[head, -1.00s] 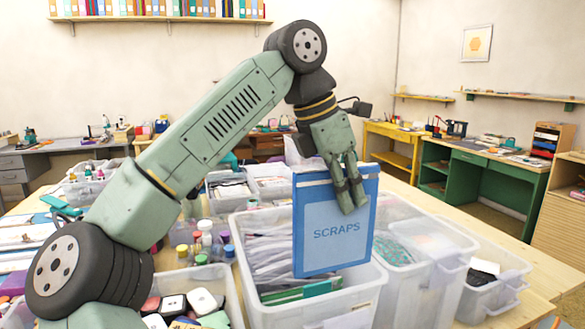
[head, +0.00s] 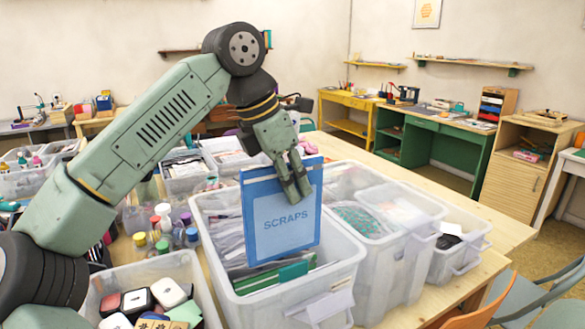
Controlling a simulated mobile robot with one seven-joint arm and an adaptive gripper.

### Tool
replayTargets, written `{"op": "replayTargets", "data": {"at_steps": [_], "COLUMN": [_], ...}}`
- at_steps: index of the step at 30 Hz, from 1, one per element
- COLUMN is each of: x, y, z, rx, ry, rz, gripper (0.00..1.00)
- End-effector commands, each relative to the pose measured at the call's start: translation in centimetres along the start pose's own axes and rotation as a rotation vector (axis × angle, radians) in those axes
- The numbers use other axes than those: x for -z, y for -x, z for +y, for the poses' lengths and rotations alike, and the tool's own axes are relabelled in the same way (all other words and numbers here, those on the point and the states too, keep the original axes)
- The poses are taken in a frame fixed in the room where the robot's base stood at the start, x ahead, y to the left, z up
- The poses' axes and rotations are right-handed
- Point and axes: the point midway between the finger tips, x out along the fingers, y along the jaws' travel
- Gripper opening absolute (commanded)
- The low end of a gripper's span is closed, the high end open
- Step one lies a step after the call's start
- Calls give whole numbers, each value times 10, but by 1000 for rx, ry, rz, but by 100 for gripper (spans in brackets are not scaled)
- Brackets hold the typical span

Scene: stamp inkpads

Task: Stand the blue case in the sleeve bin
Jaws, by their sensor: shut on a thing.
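The blue case (head: 281,222), labelled SCRAPS, hangs upright, its face toward the camera. My gripper (head: 294,186) is shut on its top right part, with the fingers over the front face. The case is at the sleeve bin (head: 340,262), a clear plastic bin holding grey sleeves (head: 228,235) and green flat items (head: 285,276). The lower part of the case overlaps the bin's opening in the picture. I cannot tell whether its bottom edge touches anything inside.
A clear bin of ink pads (head: 193,268) stands at the front left, with small coloured bottles (head: 162,225) behind it. Another clear bin (head: 385,270) and a smaller one (head: 470,262) stand to the right. Bare wooden table (head: 508,236) shows at the right edge. Orange and teal chairs (head: 545,295) are beyond it.

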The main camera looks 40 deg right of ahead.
Motion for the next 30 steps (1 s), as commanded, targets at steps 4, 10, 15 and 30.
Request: {"op": "replayTargets", "data": {"at_steps": [4, 10, 15, 30], "x": [6, 14, 20, 41], "y": [-14, -34, -49, -99], "z": [0, 0, 0, 0], "rx": [1, 1, 2, 1], "ry": [1, 1, 0, 0], "rz": [-1, -1, -2, -2], "gripper": [0, 0, 0, 0]}}
